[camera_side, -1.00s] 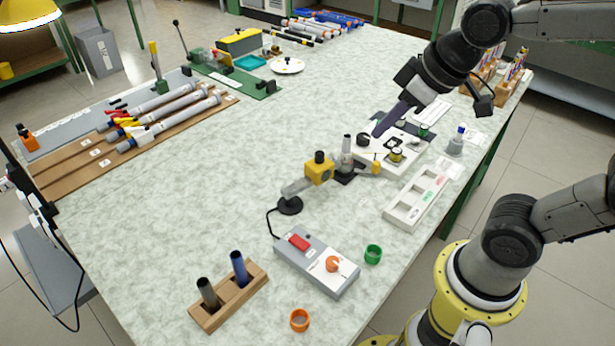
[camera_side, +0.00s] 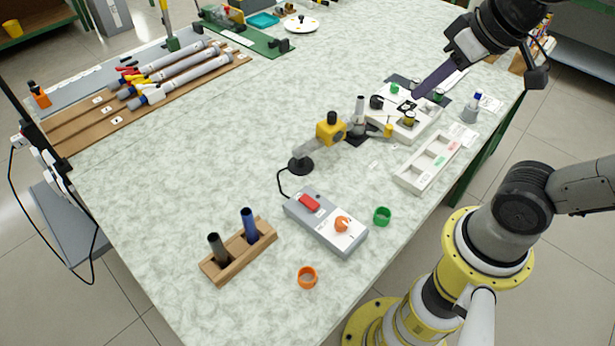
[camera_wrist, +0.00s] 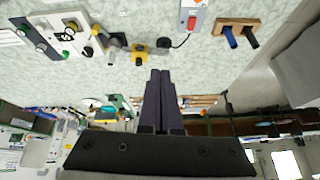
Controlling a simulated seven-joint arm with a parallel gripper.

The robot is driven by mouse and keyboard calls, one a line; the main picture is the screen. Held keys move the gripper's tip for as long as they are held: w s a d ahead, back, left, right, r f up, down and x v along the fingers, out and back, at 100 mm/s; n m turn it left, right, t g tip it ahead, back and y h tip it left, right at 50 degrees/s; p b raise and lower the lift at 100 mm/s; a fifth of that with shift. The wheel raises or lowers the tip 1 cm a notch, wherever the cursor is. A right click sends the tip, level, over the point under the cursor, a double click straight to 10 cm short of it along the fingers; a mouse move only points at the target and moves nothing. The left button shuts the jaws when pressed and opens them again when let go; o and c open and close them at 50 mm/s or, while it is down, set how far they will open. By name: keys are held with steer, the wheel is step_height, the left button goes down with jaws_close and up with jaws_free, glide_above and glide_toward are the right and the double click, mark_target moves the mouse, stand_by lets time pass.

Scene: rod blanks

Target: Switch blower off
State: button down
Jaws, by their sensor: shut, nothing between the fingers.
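The grey control box (camera_side: 318,237) lies on the table, with a red rocker switch (camera_side: 309,202) and an orange knob (camera_side: 342,224) on top. A cable runs from it to the blower, which has a yellow body (camera_side: 328,131) and a round black foot (camera_side: 301,165). The red switch also shows at the top of the wrist view (camera_wrist: 193,22), with the yellow body (camera_wrist: 138,51) left of it. My gripper (camera_side: 415,96) is shut and empty, above the white fixture and well away from the box. Its dark fingers (camera_wrist: 162,72) lie together in the wrist view. The switch's setting cannot be told.
A white fixture (camera_side: 381,116) and a compartment tray (camera_side: 405,182) stand beyond the box. The table's middle left is clear.

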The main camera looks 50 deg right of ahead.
steer(key=w+a+g, duration=0.1)
steer(key=w+a, duration=0.1)
steer(key=w, duration=0.3)
steer(key=n+g, duration=0.1)
steer(key=g, duration=0.4)
glide_above(305, 198)
step_height(305, 198, down, 15)
step_height(305, 198, down, 13)
steer(key=shift+r, duration=0.1)
steer(key=shift+f, duration=0.5)
